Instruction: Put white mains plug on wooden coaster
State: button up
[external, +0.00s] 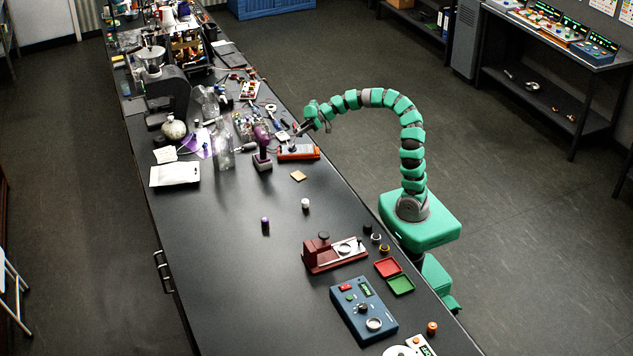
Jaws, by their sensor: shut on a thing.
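My gripper (299,132) is at the end of my green arm, which arches over the bench from the right. It is low over the bench, beyond the coaster and close to an orange-red tray (300,156). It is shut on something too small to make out. I cannot pick out the white mains plug with certainty. A small white upright object (305,204) stands nearer than the coaster; I cannot tell what it is.
A purple drill-like tool (262,150) stands left of the coaster. Clear bottles and small parts crowd the bench beyond it. A purple-and-white vial (265,224) and a dark red device (333,252) stand nearer. The bench's middle left is clear.

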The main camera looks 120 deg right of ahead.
jog(key=s+a+f+b, duration=0.1)
jog(key=a, duration=0.7)
jog(key=s+a+f+n+b, duration=0.1)
jog(key=s+a+f, duration=0.1)
jog(key=a, duration=0.6)
jog(key=s+a+f+n+b, duration=0.1)
jog(key=s+a, duration=0.1)
jog(key=a, duration=0.6)
jog(key=shift+s+a+f, duration=0.15)
jog(key=shift+s+a, duration=0.1)
send_over(298, 175)
jog(key=shift+s+a+f, duration=0.1)
jog(key=shift+a+f, duration=0.15)
jog(key=shift+f, duration=0.55)
jog(key=shift+w+d+f, duration=0.1)
jog(key=shift+w+f, duration=0.05)
jog(key=shift+w, duration=0.1)
jog(key=shift+f+b, duration=0.65)
jog(key=shift+f, duration=0.95)
jog(key=shift+f, duration=0.15)
jog(key=o, duration=1)
jog(key=shift+c, duration=0.2)
